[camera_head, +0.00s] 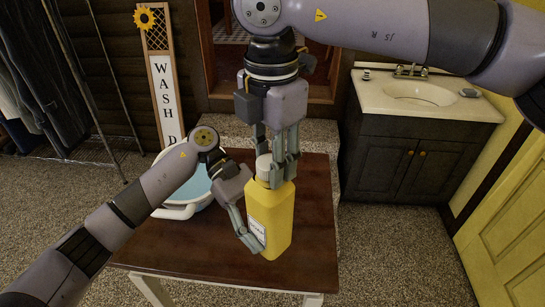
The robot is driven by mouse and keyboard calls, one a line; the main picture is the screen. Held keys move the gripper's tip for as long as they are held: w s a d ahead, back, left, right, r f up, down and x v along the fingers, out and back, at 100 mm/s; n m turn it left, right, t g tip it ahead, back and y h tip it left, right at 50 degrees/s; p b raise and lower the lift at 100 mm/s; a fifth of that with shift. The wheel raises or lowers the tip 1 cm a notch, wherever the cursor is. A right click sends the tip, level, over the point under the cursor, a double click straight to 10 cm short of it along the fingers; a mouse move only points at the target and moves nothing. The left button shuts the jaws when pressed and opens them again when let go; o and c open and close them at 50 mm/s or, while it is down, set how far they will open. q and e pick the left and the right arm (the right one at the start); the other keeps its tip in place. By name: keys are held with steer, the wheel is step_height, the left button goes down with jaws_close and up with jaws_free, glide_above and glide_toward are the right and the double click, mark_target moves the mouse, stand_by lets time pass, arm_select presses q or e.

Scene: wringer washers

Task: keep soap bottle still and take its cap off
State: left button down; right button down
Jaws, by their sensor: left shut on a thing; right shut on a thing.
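A yellow soap bottle (277,215) stands upright on the brown table (185,249), with a pale label on its left side. Its whitish cap (264,163) is on top of the neck. My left gripper (256,222) comes from the left and is shut on the bottle's body. Its far finger is partly hidden behind the bottle. My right gripper (277,170) points down from above and is shut on the cap, with its fingers on either side of it.
A white basin (184,210) with blue inside stands on the table left of the bottle, behind my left arm. The table's right and front right are clear. A dark cabinet with a sink (420,94) stands at the back right.

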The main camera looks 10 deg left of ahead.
steer(key=n, duration=0.7)
steer(key=shift+w+a, duration=0.15)
steer(key=shift+a, duration=0.1)
steer(key=n, duration=0.6)
steer(key=shift+a, duration=0.15)
steer(key=n, duration=0.5)
steer(key=shift+a+n, duration=0.15)
steer(key=shift+n, duration=0.25)
steer(key=n, duration=0.6)
steer(key=shift+s+r, duration=0.1)
steer(key=shift+s, duration=0.2)
steer(key=n, duration=0.6)
steer(key=shift+s, duration=0.15)
steer(key=n, duration=0.4)
steer(key=shift+s, duration=0.1)
steer(key=n, duration=0.4)
steer(key=shift+d, duration=0.2)
steer(key=n, duration=0.4)
steer(key=shift+s+d, duration=0.1)
steer(key=shift+r, duration=0.3)
